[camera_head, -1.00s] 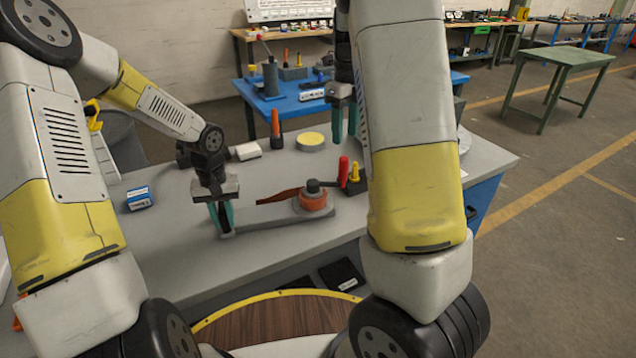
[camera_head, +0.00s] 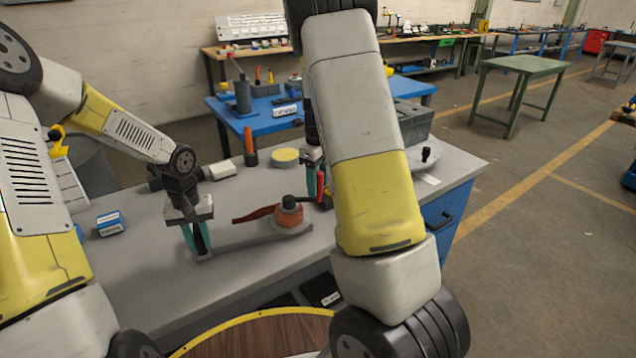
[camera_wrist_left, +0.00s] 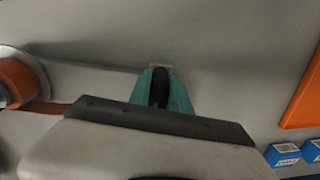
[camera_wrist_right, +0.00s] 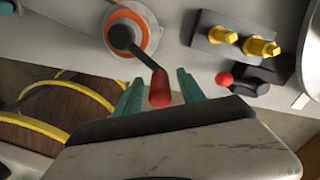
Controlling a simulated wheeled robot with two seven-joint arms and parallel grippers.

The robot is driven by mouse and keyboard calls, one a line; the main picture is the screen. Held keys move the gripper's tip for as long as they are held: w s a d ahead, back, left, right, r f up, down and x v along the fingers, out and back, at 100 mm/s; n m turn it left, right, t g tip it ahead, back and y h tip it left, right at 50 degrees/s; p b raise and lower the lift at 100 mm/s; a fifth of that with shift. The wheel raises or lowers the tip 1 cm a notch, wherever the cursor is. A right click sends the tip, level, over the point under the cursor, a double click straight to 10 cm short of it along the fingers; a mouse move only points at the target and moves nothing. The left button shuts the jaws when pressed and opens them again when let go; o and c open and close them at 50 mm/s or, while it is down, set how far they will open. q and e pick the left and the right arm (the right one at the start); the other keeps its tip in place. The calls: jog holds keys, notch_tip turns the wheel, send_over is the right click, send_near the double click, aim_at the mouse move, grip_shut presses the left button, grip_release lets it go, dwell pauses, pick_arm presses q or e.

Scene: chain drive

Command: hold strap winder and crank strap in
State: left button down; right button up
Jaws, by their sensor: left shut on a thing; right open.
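The strap winder stands on the grey bench; its flat grey base plate (camera_head: 245,240) carries an orange spool (camera_head: 291,218) with a dark hub. A brown strap (camera_head: 254,214) runs from the spool to the left. My left gripper (camera_head: 195,238) is shut on the winder's dark handle (camera_wrist_left: 160,88) at the plate's left end. The crank has a dark arm and a red knob (camera_wrist_right: 160,88). My right gripper (camera_wrist_right: 158,92) is open, its teal fingers on either side of the red knob in the right wrist view. My right arm partly hides this area in the head view.
A dark block with yellow pegs (camera_wrist_right: 240,40) and a small red-knobbed part (camera_wrist_right: 224,79) sit close beside the right gripper. A yellow-topped disc (camera_head: 285,156), an orange-handled tool (camera_head: 250,146) and a blue box (camera_head: 110,223) are on the bench. The bench's left front is clear.

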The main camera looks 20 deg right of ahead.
grip_shut()
dwell(1.4)
